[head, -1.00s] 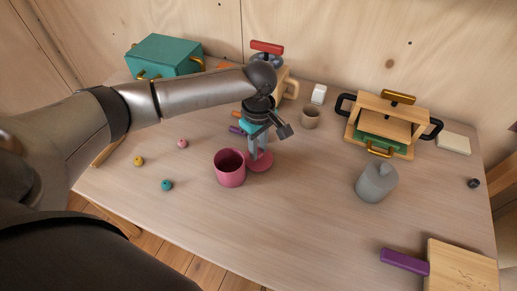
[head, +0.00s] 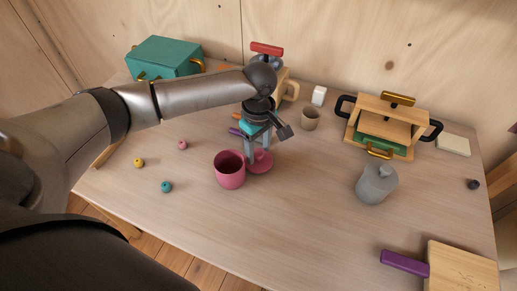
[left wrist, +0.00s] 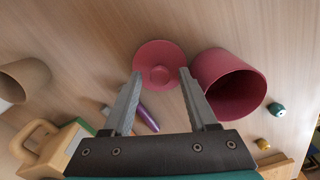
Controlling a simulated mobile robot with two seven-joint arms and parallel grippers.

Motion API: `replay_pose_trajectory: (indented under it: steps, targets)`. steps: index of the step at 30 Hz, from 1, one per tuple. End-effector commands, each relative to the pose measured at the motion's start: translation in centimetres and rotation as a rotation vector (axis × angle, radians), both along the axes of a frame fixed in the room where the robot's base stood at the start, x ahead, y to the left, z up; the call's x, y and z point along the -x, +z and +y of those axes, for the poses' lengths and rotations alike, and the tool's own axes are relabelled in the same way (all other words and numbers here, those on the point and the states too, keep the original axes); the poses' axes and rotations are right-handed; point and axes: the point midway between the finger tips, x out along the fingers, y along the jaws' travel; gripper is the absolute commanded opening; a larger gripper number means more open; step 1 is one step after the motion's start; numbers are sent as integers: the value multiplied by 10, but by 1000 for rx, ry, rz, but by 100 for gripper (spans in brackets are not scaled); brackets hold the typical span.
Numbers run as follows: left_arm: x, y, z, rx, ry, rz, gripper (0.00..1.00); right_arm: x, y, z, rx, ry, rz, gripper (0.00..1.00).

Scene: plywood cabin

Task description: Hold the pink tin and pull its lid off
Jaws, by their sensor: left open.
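The pink tin (head: 229,175) stands upright and uncovered on the table, its dark inside showing. In the left wrist view the tin (left wrist: 222,70) is at the right. Its round pink lid (head: 263,164) lies flat on the table just right of the tin in the head view. In the left wrist view the lid (left wrist: 150,52) has its round knob facing up. My left gripper (left wrist: 161,73) is open right over the lid, its fingertips on either side of the knob. It also shows in the head view (head: 259,157). My right gripper is not in view.
A teal box (head: 163,56) stands back left. Small beads (head: 166,187) lie left. The front middle is clear.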

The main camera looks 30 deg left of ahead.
Motion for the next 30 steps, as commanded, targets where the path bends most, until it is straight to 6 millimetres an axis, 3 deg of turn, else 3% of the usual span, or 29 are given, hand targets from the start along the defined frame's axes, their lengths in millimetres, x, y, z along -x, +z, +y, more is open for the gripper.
replay_pose_trajectory:
  steps: [15, 21, 30]
  targets:
    - [-1, 103, 0, 1, 0, -4, 58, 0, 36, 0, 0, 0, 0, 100]
    - [-1, 118, 0, 2, 1, -2, 58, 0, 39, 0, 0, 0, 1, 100]
    - [0, 119, 0, 1, 1, -1, 58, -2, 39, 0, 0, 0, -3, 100]
